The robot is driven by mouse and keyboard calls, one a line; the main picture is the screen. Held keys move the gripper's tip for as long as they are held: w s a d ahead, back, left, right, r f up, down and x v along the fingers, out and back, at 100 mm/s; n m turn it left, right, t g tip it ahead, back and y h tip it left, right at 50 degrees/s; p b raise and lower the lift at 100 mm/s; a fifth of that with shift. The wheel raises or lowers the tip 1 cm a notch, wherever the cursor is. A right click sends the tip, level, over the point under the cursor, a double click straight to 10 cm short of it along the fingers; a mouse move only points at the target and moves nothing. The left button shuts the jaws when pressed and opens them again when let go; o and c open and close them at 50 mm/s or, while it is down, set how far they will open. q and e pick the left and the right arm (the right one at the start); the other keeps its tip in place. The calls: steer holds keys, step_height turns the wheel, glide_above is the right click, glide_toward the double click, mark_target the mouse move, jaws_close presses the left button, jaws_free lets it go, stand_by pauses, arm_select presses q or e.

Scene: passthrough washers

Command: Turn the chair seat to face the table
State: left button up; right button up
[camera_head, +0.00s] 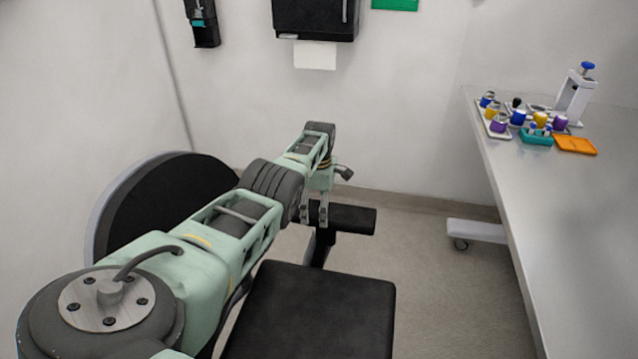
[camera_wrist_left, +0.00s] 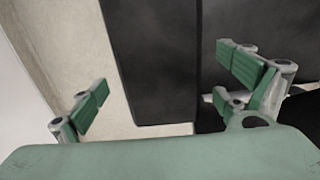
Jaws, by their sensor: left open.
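The chair's black seat (camera_head: 310,312) is at the bottom centre of the head view. A black armrest (camera_head: 352,219) is just beyond it, and a large rounded black backrest (camera_head: 165,205) in a pale shell is at the left, partly hidden by my left arm. My left gripper (camera_head: 314,218) is open at the armrest. In the left wrist view my left gripper (camera_wrist_left: 166,95) has its fingers apart, with a flat black pad (camera_wrist_left: 152,60) between them. I cannot tell whether they touch it. The table (camera_head: 590,215) is at the right. My right gripper is out of view.
Small coloured containers, an orange tray (camera_head: 575,145) and a white press-like device (camera_head: 574,95) stand on the table's far end. A white caster leg (camera_head: 475,231) juts out beneath the table. Grey floor (camera_head: 430,275) is clear between chair and table. Walls stand behind and left.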

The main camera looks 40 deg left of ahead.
arm_select(q)
step_height(320, 180, up, 12)
stand_by(0.5)
steer(key=shift+f, duration=0.15)
stand_by(0.3)
